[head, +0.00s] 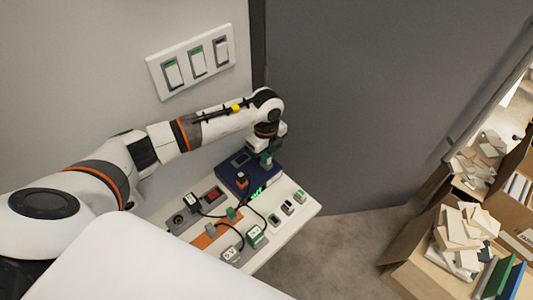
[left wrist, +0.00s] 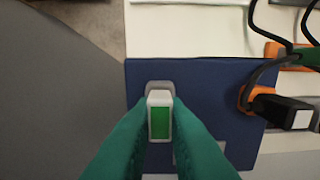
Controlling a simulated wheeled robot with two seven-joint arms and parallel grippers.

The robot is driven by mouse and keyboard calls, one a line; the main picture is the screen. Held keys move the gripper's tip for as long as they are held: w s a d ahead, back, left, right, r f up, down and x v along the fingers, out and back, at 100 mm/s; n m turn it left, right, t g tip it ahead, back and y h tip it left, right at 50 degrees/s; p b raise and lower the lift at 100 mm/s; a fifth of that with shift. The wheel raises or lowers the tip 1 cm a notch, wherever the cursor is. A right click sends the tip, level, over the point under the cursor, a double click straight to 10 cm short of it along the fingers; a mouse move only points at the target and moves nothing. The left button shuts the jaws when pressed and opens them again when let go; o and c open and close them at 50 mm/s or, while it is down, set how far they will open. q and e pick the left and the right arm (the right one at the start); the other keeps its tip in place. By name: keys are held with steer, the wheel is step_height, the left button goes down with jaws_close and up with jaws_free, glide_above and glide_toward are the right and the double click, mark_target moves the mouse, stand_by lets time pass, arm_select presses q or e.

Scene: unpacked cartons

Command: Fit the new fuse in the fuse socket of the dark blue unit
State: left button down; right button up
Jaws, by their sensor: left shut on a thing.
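The dark blue unit (head: 232,176) sits at the back of the white table, and its top fills the middle of the left wrist view (left wrist: 205,85). My left gripper (head: 267,158) is over its right part, pointing down. In the left wrist view, its teal fingers (left wrist: 159,135) are shut on a white fuse with a green face (left wrist: 159,122). A light grey fuse socket (left wrist: 160,87) shows just behind the fuse's upper end. The fuse overlaps the socket in this view; I cannot tell whether it is inside or above it. My right gripper is not in view.
An orange socket with a black plug and cable (left wrist: 262,98) is on the same unit. Wall switches (head: 197,62) are behind; cartons (head: 440,265) stand far right.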

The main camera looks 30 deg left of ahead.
arm_select(q)
steer(key=shift+f, duration=0.35)
stand_by(0.3)
steer(key=c, duration=1.3)
jaws_free()
steer(key=shift+c, duration=0.2)
step_height(320, 180, up, 12)
steer(key=p, duration=0.8)
steer(key=shift+p, duration=0.4)
